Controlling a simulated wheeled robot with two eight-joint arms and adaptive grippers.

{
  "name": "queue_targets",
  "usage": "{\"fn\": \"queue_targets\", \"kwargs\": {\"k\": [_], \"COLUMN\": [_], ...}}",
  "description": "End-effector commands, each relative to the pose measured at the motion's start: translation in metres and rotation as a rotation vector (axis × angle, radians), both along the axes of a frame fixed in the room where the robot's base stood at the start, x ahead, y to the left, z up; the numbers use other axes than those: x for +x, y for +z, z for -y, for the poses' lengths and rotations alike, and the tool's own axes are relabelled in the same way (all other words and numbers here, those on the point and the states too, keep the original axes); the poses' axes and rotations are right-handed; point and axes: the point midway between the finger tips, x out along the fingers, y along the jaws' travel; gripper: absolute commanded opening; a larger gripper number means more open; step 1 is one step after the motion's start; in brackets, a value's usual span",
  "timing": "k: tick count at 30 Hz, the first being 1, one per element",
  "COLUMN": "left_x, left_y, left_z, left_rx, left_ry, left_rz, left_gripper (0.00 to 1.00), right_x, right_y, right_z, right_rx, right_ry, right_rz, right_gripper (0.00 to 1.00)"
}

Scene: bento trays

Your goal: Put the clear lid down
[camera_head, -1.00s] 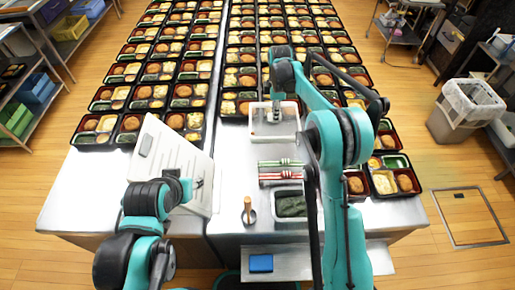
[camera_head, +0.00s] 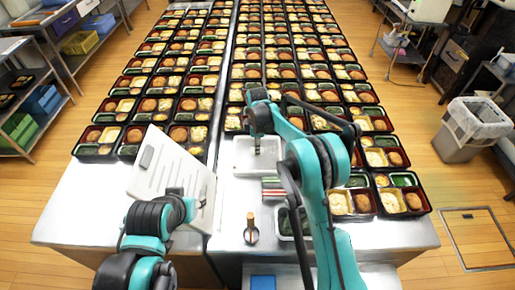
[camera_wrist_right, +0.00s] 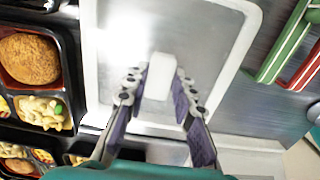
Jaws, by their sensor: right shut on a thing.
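The clear lid (camera_head: 240,160) is a pale rectangle with a white rim, over the right metal table behind the tongs. In the right wrist view the lid (camera_wrist_right: 225,95) lies flat under my fingers, with a white block handle (camera_wrist_right: 160,76) at its middle. My right gripper (camera_head: 257,150) is shut on that handle, one finger on each side; it also shows in the wrist view (camera_wrist_right: 160,92). I cannot tell whether the lid touches the table. My left gripper (camera_head: 192,207) is at the right edge of a tilted white board (camera_head: 170,170); its fingers are too small to read.
Green and red tongs (camera_head: 272,188) lie just in front of the lid. A wooden-handled tool (camera_head: 251,228) and a dark green-filled container (camera_head: 286,226) stand nearer me. Rows of filled bento trays (camera_head: 350,202) cover the far table and flank the lid. Bare metal shows at front left.

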Motion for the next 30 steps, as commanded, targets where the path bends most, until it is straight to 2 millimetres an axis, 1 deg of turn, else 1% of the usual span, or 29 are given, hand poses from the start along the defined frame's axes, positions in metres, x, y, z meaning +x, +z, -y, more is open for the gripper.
{"fn": "queue_targets", "kwargs": {"k": [6, 7, 8, 9, 17, 20, 23, 26, 30], "left_x": [0.0, 0.0, 0.0, 0.0, 0.0, 0.0, 0.0, 0.0, 0.0], "left_y": [-0.003, -0.002, -0.002, -0.002, -0.002, 0.002, 0.005, 0.01, 0.017], "left_z": [0.0, 0.0, 0.0, 0.0, 0.0, 0.0, 0.0, 0.0, 0.0], "left_rx": [0.0, 0.0, 0.0, 0.0, 0.0, 0.0, 0.0, 0.0, 0.0], "left_ry": [0.0, 0.0, 0.0, 0.0, 0.0, 0.0, 0.0, 0.0, 0.0], "left_rz": [0.0, 0.0, 0.0, 0.0, 0.0, 0.0, 0.0, 0.0, 0.0], "left_gripper": [0.4, 0.4, 0.4, 0.4, 0.4, 0.4, 0.4, 0.4, 0.4], "right_x": [0.0, 0.0, 0.0, 0.0, 0.0, 0.0, 0.0, 0.0, 0.0], "right_y": [-0.004, -0.003, -0.003, -0.003, -0.002, 0.003, 0.016, 0.037, 0.069], "right_z": [0.0, 0.0, 0.0, 0.0, 0.0, 0.0, 0.0, 0.0, 0.0], "right_rx": [0.0, 0.0, 0.0, 0.0, 0.0, 0.0, 0.0, 0.0, 0.0], "right_ry": [0.0, 0.0, 0.0, 0.0, 0.0, 0.0, 0.0, 0.0, 0.0], "right_rz": [0.0, 0.0, 0.0, 0.0, 0.0, 0.0, 0.0, 0.0, 0.0], "right_gripper": [0.07, 0.33, 0.41, 0.46, 0.46, 0.46, 0.46, 0.46, 0.46]}}
